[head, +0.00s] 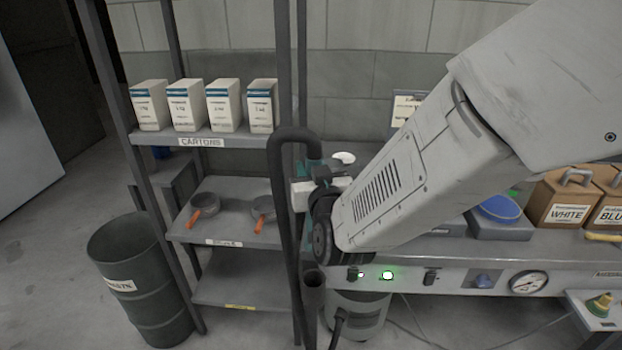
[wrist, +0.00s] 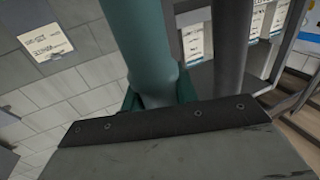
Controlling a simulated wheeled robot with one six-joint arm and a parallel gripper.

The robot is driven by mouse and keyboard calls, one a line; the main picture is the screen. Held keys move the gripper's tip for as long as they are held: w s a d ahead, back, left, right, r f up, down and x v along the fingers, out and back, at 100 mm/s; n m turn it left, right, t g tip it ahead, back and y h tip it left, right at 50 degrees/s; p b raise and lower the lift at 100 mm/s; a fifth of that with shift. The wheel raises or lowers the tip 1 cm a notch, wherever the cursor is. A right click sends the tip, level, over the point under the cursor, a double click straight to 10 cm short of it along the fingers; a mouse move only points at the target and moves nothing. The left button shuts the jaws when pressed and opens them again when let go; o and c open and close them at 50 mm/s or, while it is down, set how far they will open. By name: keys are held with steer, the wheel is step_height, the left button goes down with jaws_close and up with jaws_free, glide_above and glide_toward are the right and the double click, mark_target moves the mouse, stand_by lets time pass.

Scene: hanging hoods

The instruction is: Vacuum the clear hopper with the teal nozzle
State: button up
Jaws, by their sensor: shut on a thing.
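The teal nozzle (head: 314,150) shows in part in the head view, just behind a dark bent hose (head: 285,200). In the wrist view the teal nozzle (wrist: 142,45) is a large tube rising from my gripper (wrist: 158,95), which is shut on it. In the head view my gripper (head: 312,186) is at the end of my arm, above the left end of the bench, and is mostly hidden. I cannot make out the clear hopper in either view; my arm covers much of the bench.
A shelf rack stands at left with white cartons (head: 205,106) and pans (head: 203,209). A waste bin (head: 146,275) stands beside it. The bench (head: 470,262) carries a blue dish (head: 500,208) and labelled boxes (head: 570,200). A lit green button (head: 387,275) is on its front.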

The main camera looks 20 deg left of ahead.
steer(key=shift+r, duration=3.6)
